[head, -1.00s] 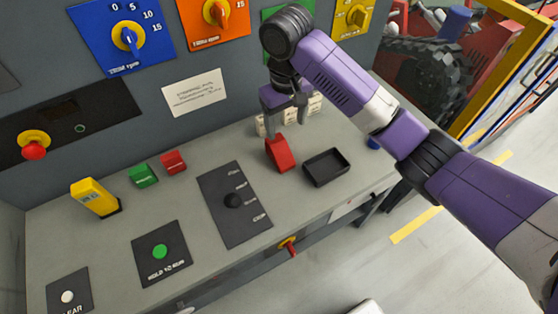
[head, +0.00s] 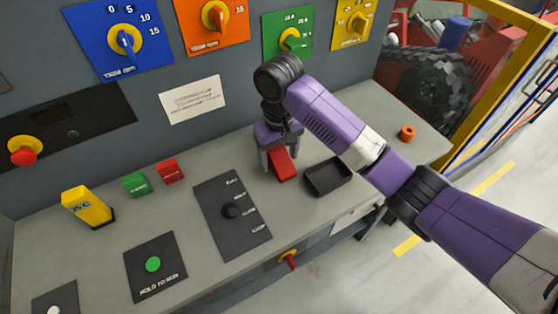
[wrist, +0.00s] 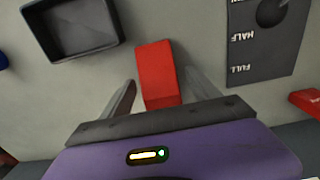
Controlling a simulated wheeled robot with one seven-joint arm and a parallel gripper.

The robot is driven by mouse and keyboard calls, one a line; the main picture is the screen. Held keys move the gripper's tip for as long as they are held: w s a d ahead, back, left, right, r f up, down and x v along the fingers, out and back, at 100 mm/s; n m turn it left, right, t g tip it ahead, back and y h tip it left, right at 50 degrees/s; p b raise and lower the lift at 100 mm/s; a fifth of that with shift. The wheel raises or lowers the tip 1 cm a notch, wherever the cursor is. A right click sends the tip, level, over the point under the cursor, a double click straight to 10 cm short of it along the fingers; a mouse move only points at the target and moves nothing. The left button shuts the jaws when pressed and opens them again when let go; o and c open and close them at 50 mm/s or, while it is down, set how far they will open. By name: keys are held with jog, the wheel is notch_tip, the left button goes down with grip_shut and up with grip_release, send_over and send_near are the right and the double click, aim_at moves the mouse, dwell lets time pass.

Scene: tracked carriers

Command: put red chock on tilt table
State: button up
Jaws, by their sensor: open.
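The red chock (head: 283,166) is a wedge-like block on the grey console top, left of a black tray. It also shows in the wrist view (wrist: 156,72), with its lower end between the two fingers. My gripper (head: 280,158) is open and lowered over the chock, one finger on each side. In the wrist view, gaps show between the chock and both fingers (wrist: 160,92). The chock's far end is partly hidden by the gripper in the head view. I cannot make out a tilt table in these views.
The black tray (head: 328,178) stands close right of the chock. A dark lever panel (head: 231,212), red block (head: 170,171), green block (head: 137,184) and yellow device (head: 88,206) lie to the left. An orange ring (head: 407,132) sits at right. The dial wall stands behind.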

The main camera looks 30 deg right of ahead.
grip_shut()
jog(key=shift+r, duration=0.15)
